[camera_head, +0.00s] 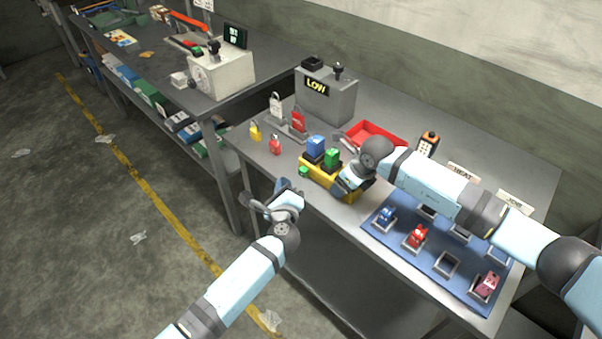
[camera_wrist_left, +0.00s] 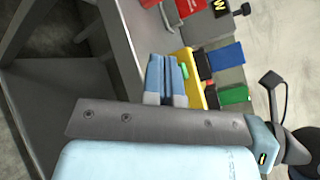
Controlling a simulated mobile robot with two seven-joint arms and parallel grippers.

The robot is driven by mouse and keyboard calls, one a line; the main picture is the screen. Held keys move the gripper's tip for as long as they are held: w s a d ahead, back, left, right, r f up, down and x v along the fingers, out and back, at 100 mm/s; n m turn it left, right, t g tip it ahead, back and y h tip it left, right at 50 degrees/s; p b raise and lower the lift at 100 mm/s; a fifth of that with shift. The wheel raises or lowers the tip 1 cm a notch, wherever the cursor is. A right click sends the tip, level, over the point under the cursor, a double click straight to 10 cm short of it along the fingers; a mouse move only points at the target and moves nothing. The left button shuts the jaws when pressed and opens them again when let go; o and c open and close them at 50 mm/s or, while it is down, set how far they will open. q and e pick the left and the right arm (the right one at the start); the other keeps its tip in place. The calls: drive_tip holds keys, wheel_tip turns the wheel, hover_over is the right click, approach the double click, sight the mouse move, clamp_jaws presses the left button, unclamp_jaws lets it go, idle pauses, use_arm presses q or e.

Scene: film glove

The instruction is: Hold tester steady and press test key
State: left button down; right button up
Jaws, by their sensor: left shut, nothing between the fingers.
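A yellow device (camera_head: 318,178), which looks like the tester, sits at the front edge of the grey bench. A green key (camera_head: 303,171) shows at its left end, and blue (camera_head: 316,148) and green (camera_head: 331,158) blocks stand up at it. My left gripper (camera_head: 272,200) is shut and empty, in front of the bench edge and apart from the device. In the left wrist view its fingers (camera_wrist_left: 166,72) are together, with the yellow body (camera_wrist_left: 188,70) and green key (camera_wrist_left: 184,71) beyond them. My right gripper (camera_head: 347,187) is at the device's right end; its fingers are mostly hidden, so contact is unclear.
Behind are a grey box reading LOW (camera_head: 333,97), a red tray (camera_head: 375,132) and an orange-black handheld unit (camera_head: 428,144). A blue mat (camera_head: 405,240) with several holders lies right.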

sight(304, 172)
use_arm(q)
drive_tip(key=shift+w+d, duration=0.85)
drive_tip(key=shift+w, duration=0.05)
drive_tip(key=shift+w, duration=0.1)
idle(1.4)
drive_tip(key=shift+w+d, duration=0.15)
drive_tip(key=shift+d, duration=0.1)
